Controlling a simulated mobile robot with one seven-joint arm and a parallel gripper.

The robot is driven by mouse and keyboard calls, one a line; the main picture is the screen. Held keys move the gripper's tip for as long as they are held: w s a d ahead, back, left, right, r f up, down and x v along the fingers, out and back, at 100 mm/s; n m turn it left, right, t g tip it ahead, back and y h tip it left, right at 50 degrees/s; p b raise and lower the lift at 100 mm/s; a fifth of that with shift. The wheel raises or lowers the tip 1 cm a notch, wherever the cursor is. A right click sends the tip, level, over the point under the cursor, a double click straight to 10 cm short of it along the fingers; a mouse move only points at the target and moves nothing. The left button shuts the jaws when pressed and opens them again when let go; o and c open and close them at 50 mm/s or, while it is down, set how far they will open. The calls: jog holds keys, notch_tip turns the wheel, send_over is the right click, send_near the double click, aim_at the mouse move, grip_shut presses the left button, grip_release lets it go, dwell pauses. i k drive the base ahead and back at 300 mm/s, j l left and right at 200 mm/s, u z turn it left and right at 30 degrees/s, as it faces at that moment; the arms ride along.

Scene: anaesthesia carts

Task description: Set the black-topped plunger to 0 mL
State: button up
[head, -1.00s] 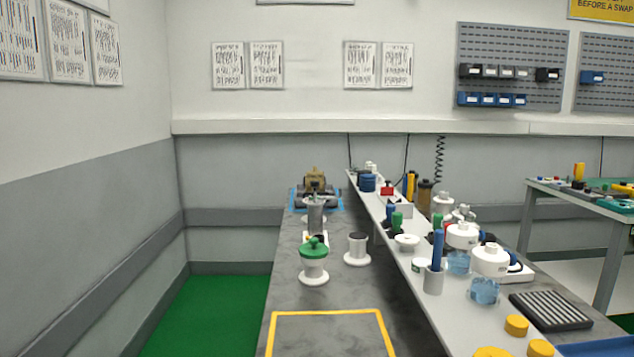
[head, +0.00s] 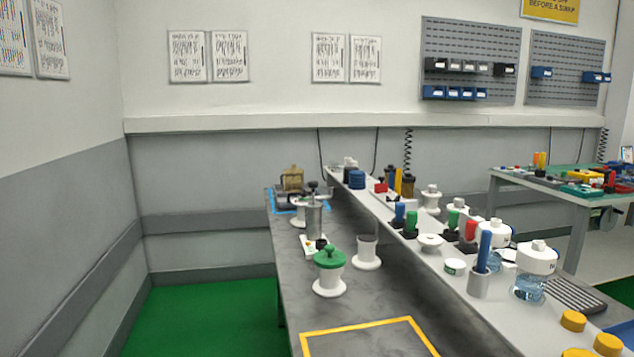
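On the grey bench, a tall grey cylinder (head: 314,220) stands upright with a dark knob (head: 313,186) on top; this may be the black-topped plunger, but its top is too small to be sure. A green-topped piece on a white base (head: 330,270) stands in front of it. No mL marks are readable. My gripper is not in view.
A yellow-outlined square (head: 368,342) on the near bench is empty. A raised white shelf (head: 452,273) along the right holds bottles, a cup with a blue stick (head: 480,284) and yellow caps (head: 573,321). A brass-coloured device (head: 291,179) stands at the far bench end.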

aim_at(313, 184)
jog(key=i+j+z, duration=0.15)
jog(key=j, duration=0.15)
jog(key=i+j+z, duration=0.1)
jog(key=j, duration=0.25)
jog(key=i+j+z, duration=0.15)
jog(key=j, duration=0.15)
jog(key=i+j+z, duration=0.25)
jog(key=j, duration=0.3)
jog(key=i+j+z, duration=0.15)
jog(key=i+j, duration=0.15)
jog(key=i+j+z, duration=0.15)
jog(key=i+j, duration=0.35)
jog(key=i, duration=0.05)
